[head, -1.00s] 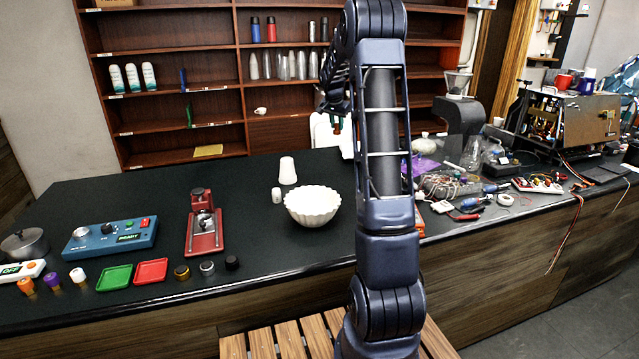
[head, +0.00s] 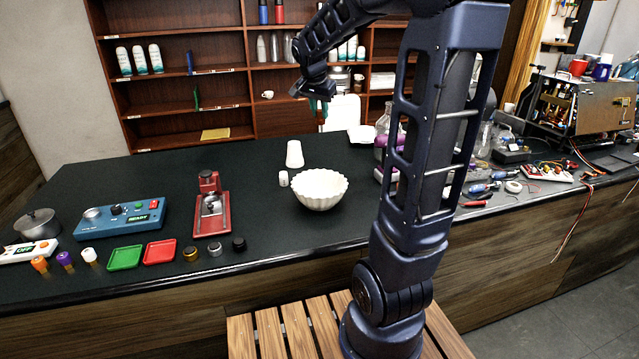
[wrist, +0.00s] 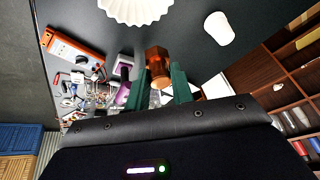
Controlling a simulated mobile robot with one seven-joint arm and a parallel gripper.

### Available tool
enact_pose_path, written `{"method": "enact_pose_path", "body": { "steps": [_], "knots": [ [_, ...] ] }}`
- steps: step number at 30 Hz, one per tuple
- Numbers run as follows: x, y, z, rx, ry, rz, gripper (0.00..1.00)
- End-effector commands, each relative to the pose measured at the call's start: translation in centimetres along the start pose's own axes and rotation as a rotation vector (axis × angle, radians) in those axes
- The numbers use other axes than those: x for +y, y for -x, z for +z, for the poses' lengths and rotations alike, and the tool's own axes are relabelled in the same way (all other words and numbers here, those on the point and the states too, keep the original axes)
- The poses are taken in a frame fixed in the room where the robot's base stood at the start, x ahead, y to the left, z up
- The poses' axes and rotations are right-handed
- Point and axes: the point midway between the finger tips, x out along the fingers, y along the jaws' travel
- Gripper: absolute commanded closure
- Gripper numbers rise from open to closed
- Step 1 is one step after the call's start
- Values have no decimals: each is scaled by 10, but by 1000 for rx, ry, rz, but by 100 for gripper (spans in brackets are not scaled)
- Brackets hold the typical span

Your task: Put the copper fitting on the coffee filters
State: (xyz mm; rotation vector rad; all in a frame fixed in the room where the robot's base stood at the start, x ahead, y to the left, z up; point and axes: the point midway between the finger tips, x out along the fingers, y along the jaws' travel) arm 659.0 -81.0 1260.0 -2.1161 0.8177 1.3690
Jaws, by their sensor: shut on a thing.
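The copper fitting (wrist: 157,60) is an orange-brown piece with a hexagonal part, held between the green fingertips of my gripper (wrist: 158,84) in the wrist view. In the head view my gripper (head: 319,104) is raised behind the counter items, fingers pointing down; the fitting cannot be made out there. The coffee filters (head: 320,188) are a white fluted, bowl-shaped stack on the dark counter, nearer to the camera than my gripper. They also show at the top edge of the wrist view (wrist: 137,8), apart from the fitting.
A white cup (head: 294,154) and a small white cylinder (head: 283,178) stand left of the filters. A red device (head: 211,212) and a blue control box (head: 121,217) are further left. Glassware and tools crowd the right. Open counter surrounds the filters' front and left.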

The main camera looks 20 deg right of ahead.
Motion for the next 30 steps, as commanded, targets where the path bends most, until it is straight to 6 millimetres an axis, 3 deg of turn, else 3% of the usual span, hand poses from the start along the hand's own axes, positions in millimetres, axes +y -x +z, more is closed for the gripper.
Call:
{"method": "enact_pose_path", "body": {
  "steps": [6, 10, 30],
  "knots": [
    [10, 9, 20, 2, 4, 0, 100],
    [12, -1, 27, 1, 5, 2, 100],
    [22, -124, 78, 1, 5, 1, 100]
  ]
}}
